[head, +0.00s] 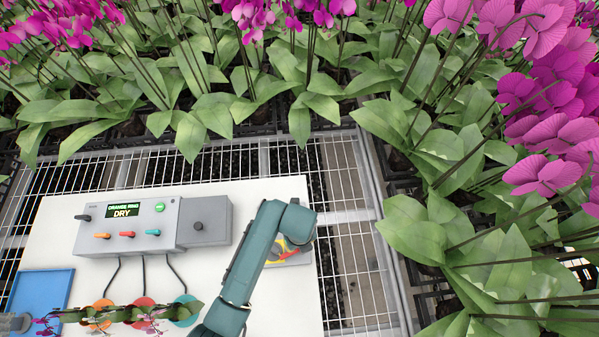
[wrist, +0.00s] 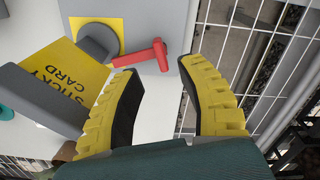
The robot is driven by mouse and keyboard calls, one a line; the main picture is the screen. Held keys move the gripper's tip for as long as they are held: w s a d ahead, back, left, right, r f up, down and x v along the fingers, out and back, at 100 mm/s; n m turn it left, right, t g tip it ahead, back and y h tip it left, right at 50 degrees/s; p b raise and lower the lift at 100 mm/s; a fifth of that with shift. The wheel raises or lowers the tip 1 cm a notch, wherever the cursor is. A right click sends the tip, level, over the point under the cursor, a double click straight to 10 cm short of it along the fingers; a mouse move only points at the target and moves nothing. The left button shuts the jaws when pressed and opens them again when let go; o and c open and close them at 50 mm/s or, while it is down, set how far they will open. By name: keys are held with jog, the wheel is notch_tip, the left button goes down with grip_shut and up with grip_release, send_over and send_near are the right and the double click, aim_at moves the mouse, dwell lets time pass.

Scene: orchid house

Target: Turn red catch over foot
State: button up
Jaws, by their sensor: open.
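The red catch (wrist: 143,57) is a small red lever with a raised knob at its right end, on a pale grey plate. In the wrist view it lies just beyond and between the fingertips of my gripper (wrist: 160,68), which is open and empty. The catch points left toward a grey round piece (wrist: 97,42), which may be the foot. The catch is beside this piece, not over it. A yellow card (wrist: 55,85) reading "STICKY CARD" lies left of it. In the head view my arm partly hides the red and yellow fixture (head: 276,249).
A grey control box (head: 130,222) with a display reading "DRY" stands on the white board (head: 60,240). A blue tray (head: 40,291) and several coloured rings lie at the front left. Wire mesh (head: 345,200) and potted orchids surround the board.

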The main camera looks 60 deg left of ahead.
notch_tip(320, 180, down, 7)
jog(key=shift+r+b, duration=0.15)
jog(key=shift+b, duration=0.4)
grip_shut()
